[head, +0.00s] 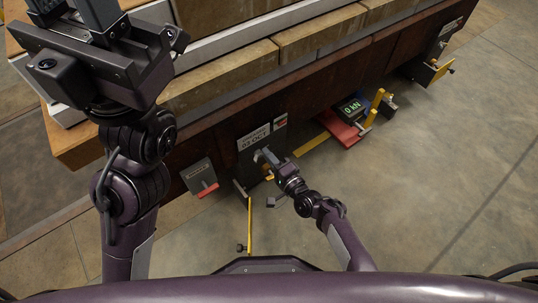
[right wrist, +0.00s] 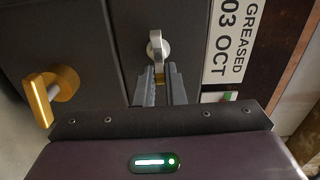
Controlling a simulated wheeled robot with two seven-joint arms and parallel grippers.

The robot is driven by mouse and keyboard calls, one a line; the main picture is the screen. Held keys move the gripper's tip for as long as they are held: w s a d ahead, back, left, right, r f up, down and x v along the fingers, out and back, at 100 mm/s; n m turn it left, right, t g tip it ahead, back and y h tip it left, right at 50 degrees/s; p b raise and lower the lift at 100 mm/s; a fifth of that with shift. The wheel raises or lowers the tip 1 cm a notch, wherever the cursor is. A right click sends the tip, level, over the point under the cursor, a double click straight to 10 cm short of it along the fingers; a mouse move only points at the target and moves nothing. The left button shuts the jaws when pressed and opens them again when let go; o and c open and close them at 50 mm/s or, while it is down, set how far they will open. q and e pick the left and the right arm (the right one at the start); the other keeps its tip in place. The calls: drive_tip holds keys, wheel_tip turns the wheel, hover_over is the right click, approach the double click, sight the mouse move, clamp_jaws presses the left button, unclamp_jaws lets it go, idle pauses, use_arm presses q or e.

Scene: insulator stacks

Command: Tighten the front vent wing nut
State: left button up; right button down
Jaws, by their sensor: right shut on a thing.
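In the right wrist view a silver wing-shaped piece (right wrist: 156,45) stands on a round boss on a dark panel, with a small brass-coloured bit at its lower end. My right gripper (right wrist: 160,80) is shut on that lower end. A brass wing nut (right wrist: 52,95) sits on the panel to the left, apart from the fingers. I cannot tell from labels which one is the front vent wing nut. In the head view my right gripper (head: 265,157) is at the dark panel and hides the nut. My left gripper (head: 76,14) is at the top left, its fingertips cut off.
A label reading "GREASED 03 OCT" (right wrist: 234,38) is beside the held piece. Along the same wooden side are a grey box with a red tab (head: 200,178), a yellow bar (head: 250,225) and a "0 kN" display (head: 352,107). Floor at the right is clear.

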drive_tip(key=shift+f+m, duration=0.1)
drive_tip(key=shift+m, duration=0.2)
drive_tip(key=c, duration=1.5)
unclamp_jaws()
drive_tip(key=p+v, duration=0.3)
drive_tip(key=v, duration=0.4)
drive_tip(key=shift+s+d, duration=0.25)
drive_tip(key=shift+s, duration=0.1)
